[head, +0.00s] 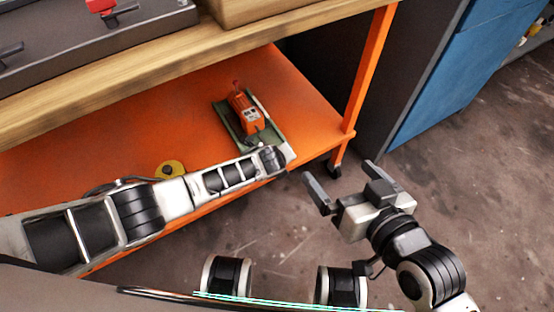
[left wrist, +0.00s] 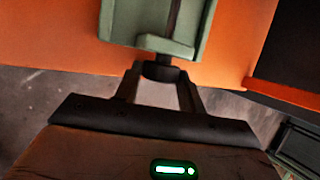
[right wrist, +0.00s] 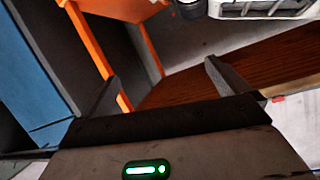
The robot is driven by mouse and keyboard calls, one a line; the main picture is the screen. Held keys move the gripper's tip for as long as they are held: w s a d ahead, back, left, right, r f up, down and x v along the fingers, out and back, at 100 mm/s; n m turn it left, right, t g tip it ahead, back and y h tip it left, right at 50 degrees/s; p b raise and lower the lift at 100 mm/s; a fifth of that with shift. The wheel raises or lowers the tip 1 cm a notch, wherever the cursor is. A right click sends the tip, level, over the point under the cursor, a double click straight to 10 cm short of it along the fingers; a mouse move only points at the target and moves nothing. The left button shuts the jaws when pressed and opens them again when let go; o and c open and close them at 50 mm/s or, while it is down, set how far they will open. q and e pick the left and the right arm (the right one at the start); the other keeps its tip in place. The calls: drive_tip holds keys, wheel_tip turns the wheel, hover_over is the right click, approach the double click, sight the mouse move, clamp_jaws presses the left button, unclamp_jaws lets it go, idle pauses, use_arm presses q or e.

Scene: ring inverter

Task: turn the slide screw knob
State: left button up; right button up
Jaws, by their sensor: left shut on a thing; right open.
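A green slide base (head: 224,112) with an orange machine (head: 245,112) on it sits on the orange lower shelf. In the left wrist view, the green base (left wrist: 152,22) is at the top, and a dark round slide screw knob (left wrist: 159,71) sticks out from its near end. My left gripper (left wrist: 160,77) is shut on this knob, with one finger on each side. In the head view my left arm largely hides the knob and that gripper's fingers. My right gripper (head: 339,172) is open and empty, out in front of the shelf's right end.
The orange shelf (head: 60,165) lies under a wooden bench top (head: 120,70), with an orange leg (head: 370,70) on the right. A yellow round thing (head: 170,169) lies on the shelf. A blue cabinet (head: 435,80) stands at the right. The floor around my right gripper is clear.

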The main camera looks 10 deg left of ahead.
idle(0.3)
use_arm(q)
drive_tip(key=o, duration=1)
drive_tip(key=shift+r, duration=0.2)
drive_tip(key=p+v, duration=0.9)
drive_tip(key=v, duration=0.6)
drive_tip(key=shift+s+r+p, duration=0.2)
drive_tip(key=shift+r+p, duration=0.05)
drive_tip(key=shift+p, duration=0.05)
use_arm(e)
drive_tip(key=d+r+g+h, duration=0.1)
drive_tip(key=s+d+r+h, duration=0.1)
drive_tip(key=d, duration=0.1)
drive_tip(key=shift+s+d+m+g, duration=0.1)
drive_tip(key=shift+m+g, duration=0.3)
drive_tip(key=shift+r, duration=0.1)
